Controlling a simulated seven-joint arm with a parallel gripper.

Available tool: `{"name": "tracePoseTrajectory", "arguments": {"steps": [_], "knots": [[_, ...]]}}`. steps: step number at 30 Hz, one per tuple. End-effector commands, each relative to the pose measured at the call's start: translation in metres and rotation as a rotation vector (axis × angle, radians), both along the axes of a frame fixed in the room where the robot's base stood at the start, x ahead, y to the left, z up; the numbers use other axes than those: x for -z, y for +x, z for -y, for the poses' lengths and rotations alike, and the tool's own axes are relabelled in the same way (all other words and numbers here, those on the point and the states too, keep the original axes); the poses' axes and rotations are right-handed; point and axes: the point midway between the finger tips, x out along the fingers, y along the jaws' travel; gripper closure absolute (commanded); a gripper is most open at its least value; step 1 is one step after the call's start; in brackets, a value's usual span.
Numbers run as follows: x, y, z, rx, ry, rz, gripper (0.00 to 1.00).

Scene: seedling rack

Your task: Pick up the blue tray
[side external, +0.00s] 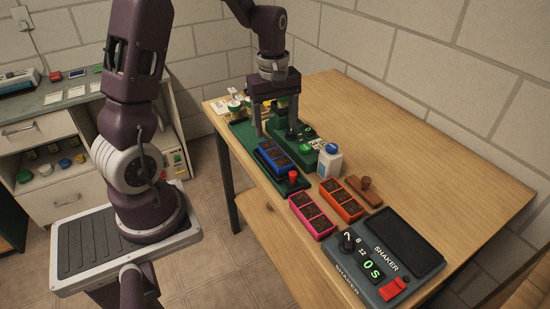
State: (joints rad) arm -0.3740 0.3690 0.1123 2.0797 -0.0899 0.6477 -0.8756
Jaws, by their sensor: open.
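The blue tray (268,158), a small seedling tray with dark soil in its cells, sits on or against the green equipment (265,177) near the table's left edge. My gripper (276,131) points down over the green equipment, just behind the blue tray in the side view. Its two fingers are apart and no tray is between them. Whether the fingertips touch anything is too small to tell.
A pink tray (301,202) and an orange tray (333,191) stand in front. A white bottle (330,162), a red knob (292,176) and a wooden-handled tool (362,196) are close by. A grey shaker (345,268) fills the near end. The table's right side (420,150) is clear.

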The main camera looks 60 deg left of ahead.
Motion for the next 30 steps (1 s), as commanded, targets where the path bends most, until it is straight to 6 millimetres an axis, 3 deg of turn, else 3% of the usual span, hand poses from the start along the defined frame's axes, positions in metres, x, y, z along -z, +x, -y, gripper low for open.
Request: {"name": "tracePoseTrajectory", "arguments": {"steps": [1, 4, 15, 18, 24, 25, 30], "knots": [[0.016, 0.001, -0.010, -0.065, -0.008, -0.026, 0.31], [0.033, 0.003, -0.021, -0.142, -0.013, -0.047, 0.31], [0.092, 0.011, -0.024, -0.150, -0.015, -0.053, 0.31], [0.103, 0.011, -0.024, -0.149, -0.014, -0.050, 0.31], [0.104, 0.012, -0.024, -0.148, -0.013, -0.048, 0.31], [0.104, 0.012, -0.024, -0.148, -0.013, -0.048, 0.33], [0.104, 0.011, -0.024, -0.148, -0.013, -0.048, 0.66]]}}
